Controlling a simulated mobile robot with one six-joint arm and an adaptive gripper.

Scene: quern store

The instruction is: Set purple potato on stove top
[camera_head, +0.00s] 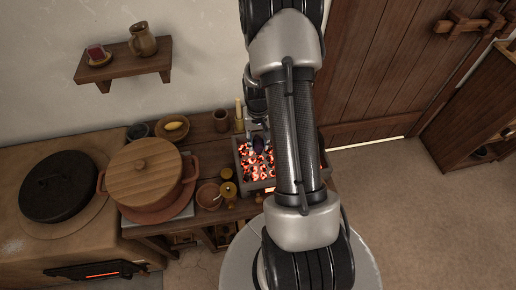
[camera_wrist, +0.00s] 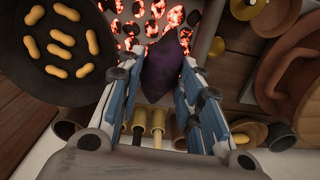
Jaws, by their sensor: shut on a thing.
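The purple potato (camera_wrist: 168,68) is dark and pointed. My gripper (camera_wrist: 165,92) is shut on it, with a finger on each side. In the head view the potato (camera_head: 260,144) shows small and dark below my gripper (camera_head: 258,134), over a tray of glowing embers (camera_head: 240,176). The stove top (camera_head: 22,246) is the tan surface at the left, beyond the big lidded pot. A round black lidded pan (camera_head: 58,186) covers much of it. My arm hides the right part of the ember tray.
A clay pot with a wooden lid (camera_head: 143,172) stands between the embers and the black pan. Small bowls (camera_head: 208,195), cups (camera_head: 221,120) and a candle (camera_head: 239,112) crowd the bench. A dark pan with several yellow pieces (camera_wrist: 38,70) is beside the embers. A shelf (camera_head: 125,67) hangs above.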

